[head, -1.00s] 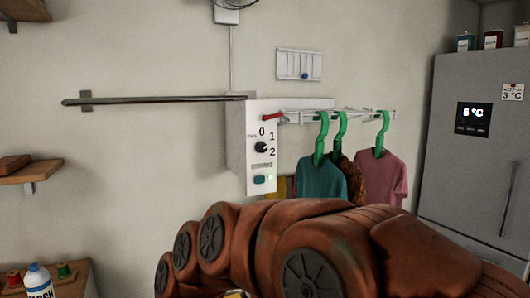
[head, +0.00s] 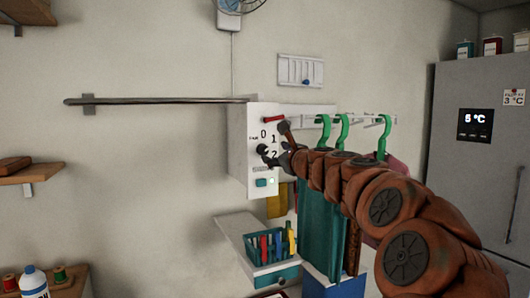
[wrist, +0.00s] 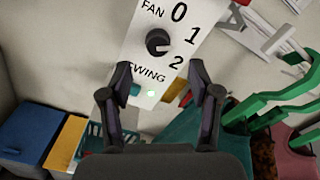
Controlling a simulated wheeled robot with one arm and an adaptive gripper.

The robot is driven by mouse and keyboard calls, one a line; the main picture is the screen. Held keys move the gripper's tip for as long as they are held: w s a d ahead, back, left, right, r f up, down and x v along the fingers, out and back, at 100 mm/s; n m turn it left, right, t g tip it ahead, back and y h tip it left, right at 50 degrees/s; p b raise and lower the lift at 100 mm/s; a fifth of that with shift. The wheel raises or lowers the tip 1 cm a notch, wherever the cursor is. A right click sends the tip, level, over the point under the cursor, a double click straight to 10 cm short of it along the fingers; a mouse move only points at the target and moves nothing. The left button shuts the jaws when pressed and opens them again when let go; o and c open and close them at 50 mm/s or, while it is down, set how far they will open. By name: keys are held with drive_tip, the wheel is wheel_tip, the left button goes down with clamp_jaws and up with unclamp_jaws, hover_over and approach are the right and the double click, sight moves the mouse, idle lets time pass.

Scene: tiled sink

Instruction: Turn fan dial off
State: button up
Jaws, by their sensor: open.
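The fan dial (head: 262,149) is a round black knob on the front of a white wall box (head: 239,165). The numbers 0, 1 and 2 curve around its right side. In the wrist view the dial (wrist: 158,42) shows whole under the word FAN; a pale mark lies on its right side, but I cannot tell exactly which number it points to. My gripper (head: 271,157) is close in front of the dial, at its lower right. In the wrist view my gripper (wrist: 160,72) is open, its two fingers apart and empty, with the dial beyond and between the tips.
A teal swing button (head: 261,183) and small green light (wrist: 152,93) sit below the dial. A red lever (head: 274,119) is above it. Clothes on green hangers (head: 342,130) hang right of the box. A shelf with a teal basket (head: 262,255) is below.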

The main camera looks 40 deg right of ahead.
sight(265, 150)
drive_tip(key=x, duration=0.6)
drive_tip(key=shift+w+f+p, duration=0.15)
drive_tip(key=shift+p, duration=0.15)
drive_tip(key=shift+w+d, duration=0.15)
drive_tip(key=shift+w, duration=0.4)
drive_tip(key=shift+c, duration=0.3)
drive_tip(key=c, duration=1.1)
